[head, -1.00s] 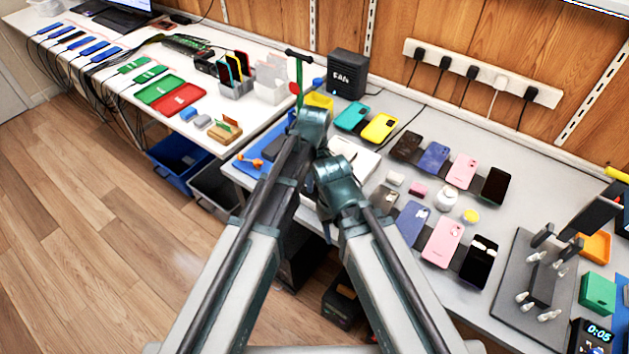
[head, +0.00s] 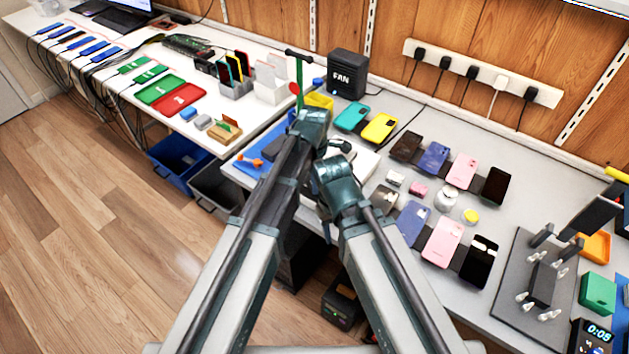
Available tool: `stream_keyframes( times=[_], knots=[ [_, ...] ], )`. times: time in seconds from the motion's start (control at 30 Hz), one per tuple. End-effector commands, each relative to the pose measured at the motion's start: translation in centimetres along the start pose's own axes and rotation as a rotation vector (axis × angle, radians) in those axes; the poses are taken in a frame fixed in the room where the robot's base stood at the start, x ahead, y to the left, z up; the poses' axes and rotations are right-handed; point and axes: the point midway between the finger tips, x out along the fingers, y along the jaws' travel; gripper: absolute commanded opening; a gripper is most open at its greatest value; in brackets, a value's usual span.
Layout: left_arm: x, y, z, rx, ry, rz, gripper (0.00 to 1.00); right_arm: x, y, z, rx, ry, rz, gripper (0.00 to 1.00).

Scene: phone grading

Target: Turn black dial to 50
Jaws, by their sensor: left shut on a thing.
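The black dial cannot be made out; my arms cover the bench spot in front of the fan. My left arm reaches up the middle, and the part of my left gripper (head: 339,146) that shows is over a white flat thing (head: 366,163) on the bench. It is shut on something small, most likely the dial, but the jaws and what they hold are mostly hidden. My right arm ends just below and right of it, over the bench's near edge, and its fingers are hidden.
A black fan box (head: 347,75) stands behind. Teal (head: 352,116) and yellow (head: 379,128) phone cases lie right of my arms, with several phones beyond.

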Motion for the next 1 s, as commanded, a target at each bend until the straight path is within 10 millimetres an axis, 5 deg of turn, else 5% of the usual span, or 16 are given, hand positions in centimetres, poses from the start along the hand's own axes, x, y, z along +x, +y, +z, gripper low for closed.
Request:
stream_keyframes(
  times=[0.73, 0.77, 0.9, 1.0],
  knots=[
    [0.02, -0.06, 0.01, -0.080, 0.000, -0.001, 0.00, 0.02, 0.00, 0.00, 0.000, 0.000, 0.000, 0.50],
    [0.02, -0.06, 0.01, -0.080, 0.000, -0.001, 0.37, 0.02, 0.00, 0.00, 0.000, 0.000, 0.000, 0.50],
    [0.01, -0.04, 0.01, -0.079, 0.000, -0.001, 0.62, 0.01, 0.00, 0.00, 0.000, 0.000, 0.000, 0.50],
    [0.01, -0.02, 0.01, -0.079, 0.000, -0.001, 0.65, 0.01, 0.00, 0.00, 0.000, 0.000, 0.000, 0.50]
  ],
)
